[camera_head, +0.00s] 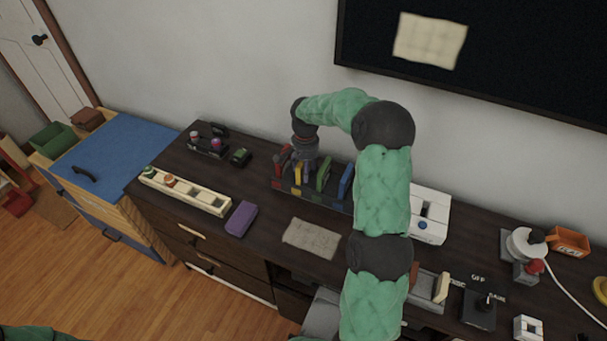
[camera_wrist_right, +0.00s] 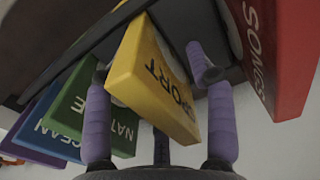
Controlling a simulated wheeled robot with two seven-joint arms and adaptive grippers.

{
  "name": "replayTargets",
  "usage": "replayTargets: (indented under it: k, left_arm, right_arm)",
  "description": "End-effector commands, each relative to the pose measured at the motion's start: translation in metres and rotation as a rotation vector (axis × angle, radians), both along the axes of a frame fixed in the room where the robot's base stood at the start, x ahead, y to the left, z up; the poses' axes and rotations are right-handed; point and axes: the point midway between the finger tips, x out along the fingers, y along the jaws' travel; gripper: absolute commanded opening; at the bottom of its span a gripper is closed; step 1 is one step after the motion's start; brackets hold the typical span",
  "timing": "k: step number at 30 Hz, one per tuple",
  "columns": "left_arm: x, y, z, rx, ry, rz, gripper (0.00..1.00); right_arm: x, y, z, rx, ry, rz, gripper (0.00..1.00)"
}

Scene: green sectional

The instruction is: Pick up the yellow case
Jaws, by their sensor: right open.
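The yellow case (camera_wrist_right: 150,85), lettered SPORT, stands in a dark rack (camera_head: 318,195) on the dark cabinet; a small yellow part of the case (camera_head: 297,188) shows in the head view. My right gripper (camera_head: 302,172) is over the left part of the rack. In the right wrist view its purple fingers (camera_wrist_right: 155,95) are open, on both sides of the yellow case. Whether they touch it cannot be told. My left gripper is out of view.
A red case (camera_wrist_right: 280,55) lettered SONGS is close on one side of the yellow case. A green case (camera_wrist_right: 95,110) is on the other, then blue (camera_wrist_right: 50,130) and purple ones.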

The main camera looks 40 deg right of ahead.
Motion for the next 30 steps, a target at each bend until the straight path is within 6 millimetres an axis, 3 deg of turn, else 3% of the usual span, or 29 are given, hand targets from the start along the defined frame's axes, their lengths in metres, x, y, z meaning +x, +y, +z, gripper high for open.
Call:
replayTargets:
  k: [4, 9, 10, 23, 30]
  left_arm:
    - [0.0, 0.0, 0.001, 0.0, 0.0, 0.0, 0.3]
    - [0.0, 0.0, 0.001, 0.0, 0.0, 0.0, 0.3]
    - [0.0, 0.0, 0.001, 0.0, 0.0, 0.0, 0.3]
    - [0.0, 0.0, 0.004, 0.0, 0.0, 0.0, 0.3]
    - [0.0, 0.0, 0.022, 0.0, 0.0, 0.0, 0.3]
  right_arm:
    - [0.0, 0.0, 0.002, -0.001, 0.0, 0.0, 0.53]
    - [0.0, 0.0, 0.002, 0.0, 0.0, 0.0, 0.05]
    - [0.0, 0.0, 0.002, 0.0, 0.0, 0.0, 0.0]
    - [0.0, 0.0, 0.007, -0.001, 0.0, 0.0, 0.0]
    - [0.001, 0.0, 0.047, -0.002, -0.003, 0.001, 0.0]
